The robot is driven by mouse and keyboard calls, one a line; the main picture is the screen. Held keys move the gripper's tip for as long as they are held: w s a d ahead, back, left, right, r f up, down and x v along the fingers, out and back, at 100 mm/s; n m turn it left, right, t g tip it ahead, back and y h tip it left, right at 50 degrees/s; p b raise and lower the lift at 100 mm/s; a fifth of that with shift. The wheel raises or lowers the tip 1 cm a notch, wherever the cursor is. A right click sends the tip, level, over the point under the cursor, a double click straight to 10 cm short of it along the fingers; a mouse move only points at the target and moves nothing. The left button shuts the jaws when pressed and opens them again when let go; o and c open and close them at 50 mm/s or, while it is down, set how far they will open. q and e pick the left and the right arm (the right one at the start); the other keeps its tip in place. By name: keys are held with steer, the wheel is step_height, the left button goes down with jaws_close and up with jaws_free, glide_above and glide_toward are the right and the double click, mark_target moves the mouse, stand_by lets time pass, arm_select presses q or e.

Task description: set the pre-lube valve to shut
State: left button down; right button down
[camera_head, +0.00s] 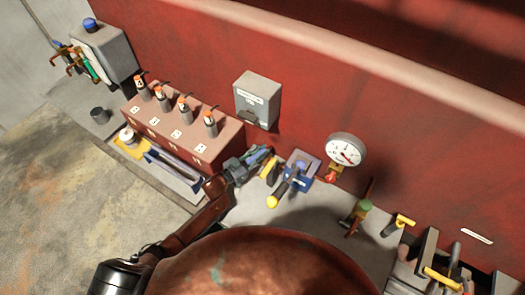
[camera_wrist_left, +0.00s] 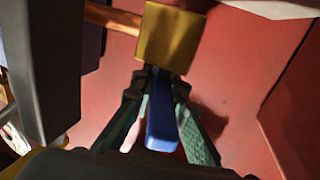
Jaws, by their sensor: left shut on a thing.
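In the left wrist view, a blue lever (camera_wrist_left: 162,125) extends from a square brass valve body (camera_wrist_left: 170,37) toward the camera. A copper-coloured pipe (camera_wrist_left: 113,17) joins the body from the left, and the lever looks roughly crosswise to it. My left gripper (camera_wrist_left: 158,98) is shut on the blue lever, one finger on each side. In the head view my left gripper (camera_head: 260,158) is low at the red wall, beside the yellow valve body (camera_head: 270,169). No label on this valve is readable. My right gripper is not in view.
Just right of the gripper stands a blue box (camera_head: 303,169) with a dark lever and yellow knob (camera_head: 272,202). A round gauge (camera_head: 346,150) is further right. A red cabinet with several orange-topped parts (camera_head: 183,125) is close on the left. A grey box (camera_head: 257,98) hangs above.

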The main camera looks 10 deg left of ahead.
arm_select(q)
steer(key=shift+m+g+h, duration=0.5)
steer(key=shift+h, duration=0.1)
steer(key=shift+d, duration=0.1)
steer(key=c, duration=1.9)
jaws_free()
steer(key=v, duration=1.2)
steer(key=shift+c, duration=0.6)
